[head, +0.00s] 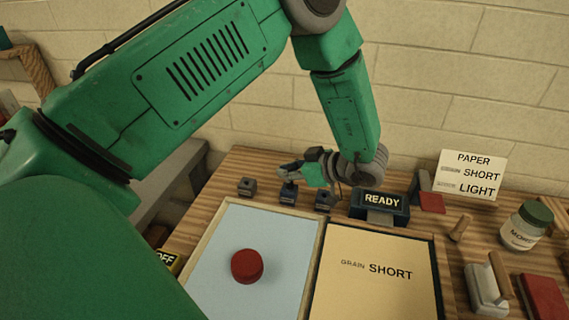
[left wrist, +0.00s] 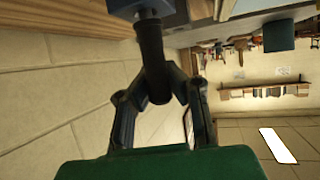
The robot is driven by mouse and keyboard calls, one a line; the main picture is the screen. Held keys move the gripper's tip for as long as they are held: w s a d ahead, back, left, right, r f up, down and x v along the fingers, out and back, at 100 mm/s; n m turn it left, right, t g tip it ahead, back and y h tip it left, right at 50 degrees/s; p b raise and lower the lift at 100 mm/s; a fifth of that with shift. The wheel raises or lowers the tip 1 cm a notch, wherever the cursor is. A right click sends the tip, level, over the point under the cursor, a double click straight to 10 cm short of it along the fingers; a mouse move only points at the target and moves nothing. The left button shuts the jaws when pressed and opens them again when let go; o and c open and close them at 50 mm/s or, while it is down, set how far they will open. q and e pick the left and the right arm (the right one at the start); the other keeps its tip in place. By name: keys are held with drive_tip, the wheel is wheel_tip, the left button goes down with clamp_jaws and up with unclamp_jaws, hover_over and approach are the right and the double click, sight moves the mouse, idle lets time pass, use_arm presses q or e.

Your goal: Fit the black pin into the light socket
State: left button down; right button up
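My left gripper (head: 290,172) is over the back of the bench, reaching in above the middle of three small sockets. In the left wrist view its fingers (left wrist: 158,88) close around a dark pin (left wrist: 151,45). The pin's far end meets a blue-grey block (left wrist: 140,9) at the top edge; I cannot tell how deep it sits. In the head view the middle socket (head: 288,194) is bluish, with a grey socket (head: 246,187) to its left and a dark blue one (head: 325,200) to its right. Their markings are too small to read. My right gripper is not in view.
A READY display (head: 380,203) stands right of the sockets. A card (head: 473,174) reads PAPER, SHORT, LIGHT. In front are a pale blue tray (head: 213,202) with a red round object (head: 247,266) and a sheet (head: 376,295) marked GRAIN SHORT. A jar (head: 526,227) stands at right.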

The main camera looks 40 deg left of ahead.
use_arm(q)
drive_tip(key=shift+f, duration=0.35)
drive_tip(key=c, duration=1.6)
unclamp_jaws()
drive_tip(key=shift+c, duration=0.2)
drive_tip(key=v, duration=1.2)
